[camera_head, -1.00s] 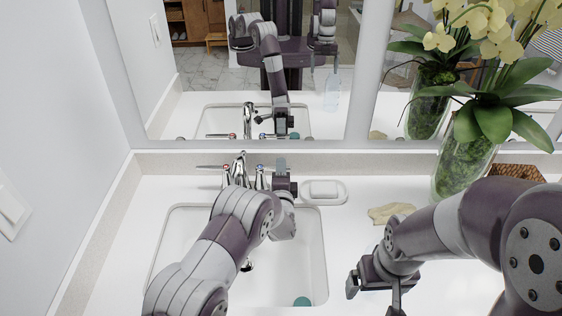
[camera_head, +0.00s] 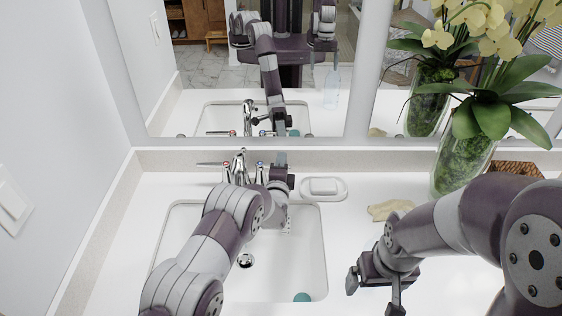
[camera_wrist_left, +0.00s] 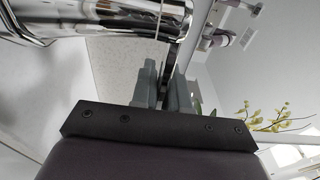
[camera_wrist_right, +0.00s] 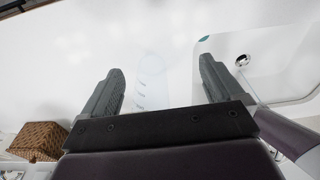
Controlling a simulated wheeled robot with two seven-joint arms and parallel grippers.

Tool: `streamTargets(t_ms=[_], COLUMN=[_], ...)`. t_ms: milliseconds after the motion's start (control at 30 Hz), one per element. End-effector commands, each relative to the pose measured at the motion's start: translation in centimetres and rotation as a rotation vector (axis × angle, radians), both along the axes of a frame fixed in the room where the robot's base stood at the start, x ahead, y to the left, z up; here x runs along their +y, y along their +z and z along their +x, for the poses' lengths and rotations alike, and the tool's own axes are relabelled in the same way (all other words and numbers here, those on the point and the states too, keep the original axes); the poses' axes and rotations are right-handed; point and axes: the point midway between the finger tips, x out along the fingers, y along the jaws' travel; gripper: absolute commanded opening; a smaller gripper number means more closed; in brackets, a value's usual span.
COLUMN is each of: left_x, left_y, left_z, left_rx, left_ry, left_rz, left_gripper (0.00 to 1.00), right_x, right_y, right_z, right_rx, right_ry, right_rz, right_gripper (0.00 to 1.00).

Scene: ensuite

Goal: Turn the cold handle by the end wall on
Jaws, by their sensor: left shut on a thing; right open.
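The chrome faucet (camera_head: 239,168) stands behind the sink near the end wall at the left. Its cold handle (camera_head: 260,171), marked blue, is right of the spout; the red-marked handle (camera_head: 226,172) is on the left. My left gripper (camera_head: 280,160) is at the cold handle's right side, shut on its lever. The handle's outer end is hidden by the gripper. In the left wrist view, the fingers (camera_wrist_left: 165,83) close around a thin dark lever beside the chrome spout (camera_wrist_left: 85,22). My right gripper (camera_head: 375,290) is open and empty over the counter right of the sink.
A white soap dish (camera_head: 323,189) sits just right of my left gripper. A teal item (camera_head: 302,297) lies in the sink (camera_head: 312,250). The mirror rises behind.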

Motion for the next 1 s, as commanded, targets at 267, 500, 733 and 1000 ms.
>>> streamTargets(t_ms=[267,500,733,1000], left_x=[0.1,-0.1,-0.1,0.0], left_y=[-0.1,0.1,0.1,0.0], left_z=[-1.7,-2.1,-2.0,-2.1], left_rx=[-0.002,0.000,0.001,0.001], left_ry=[-0.268,-0.314,-0.312,-0.312], left_rz=[-0.002,-0.003,-0.001,-0.001], left_gripper=[0.00,0.00,0.35,0.35], right_x=[0.0,0.0,0.0,0.0], right_y=[-2.0,-2.0,-1.9,-2.0], right_z=[0.0,0.0,0.0,0.0], right_rx=[0.000,0.000,0.000,0.000], right_ry=[0.000,0.000,0.000,0.000], right_rz=[0.000,0.000,0.000,0.000], right_gripper=[0.94,0.94,0.94,0.94])
